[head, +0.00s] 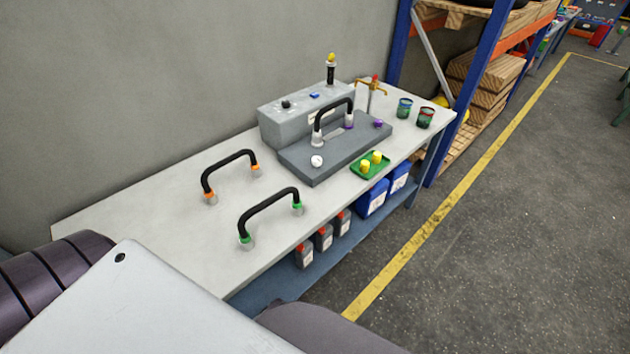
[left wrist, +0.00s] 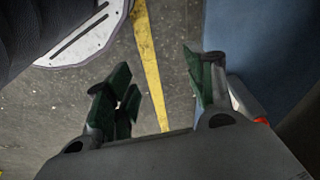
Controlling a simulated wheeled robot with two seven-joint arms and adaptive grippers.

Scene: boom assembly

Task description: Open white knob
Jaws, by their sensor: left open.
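A small white knob (head: 316,161) sits on the front left part of the grey fixture base (head: 325,168) on the workbench, seen in the head view. A black hose (head: 335,112) arches over the base from a white-collared end to a purple-collared end. In the left wrist view my left gripper (left wrist: 162,92) is open and empty, with the floor and its yellow line between the fingers. It is away from the knob, which does not show in that view. My right gripper is not in view.
Two more black hoses, with orange (head: 230,167) and green (head: 268,212) collars, stand on the bench (head: 130,210). A green tray (head: 371,166) with yellow pieces, two cans (head: 415,112) and a brass tap (head: 372,90) are at the right. Bottles (head: 323,238) stand on the lower shelf.

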